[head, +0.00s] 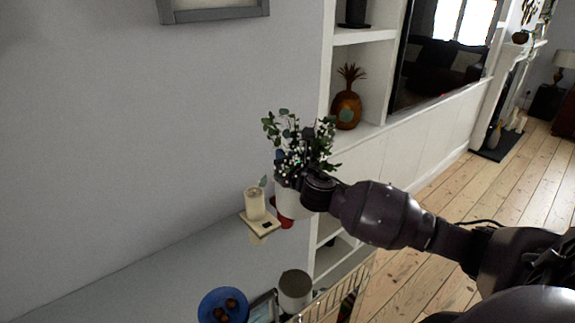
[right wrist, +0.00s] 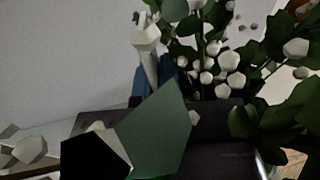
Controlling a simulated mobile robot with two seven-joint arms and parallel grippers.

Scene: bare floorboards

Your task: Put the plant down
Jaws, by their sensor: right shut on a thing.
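The plant (head: 292,132) has green leaves and small white blossoms in a whitish pot (head: 290,206). My right gripper (head: 290,181) is shut on the plant, at the pot's upper part, and its dark body covers some of the pot. In the right wrist view, leaves and white blossoms of the plant (right wrist: 215,65) fill much of the picture and hide parts of the dark gripper. I cannot tell whether the pot's bottom touches anything. My left gripper is not in view.
A cream candle (head: 255,204) on a small board (head: 262,225) is left of the pot, with something red (head: 285,222) below. A blue plate (head: 212,306) with brown balls, a grey-white cylinder (head: 295,287) and a wire rack (head: 338,290) are lower. A pineapple ornament (head: 346,109) stands on white shelving.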

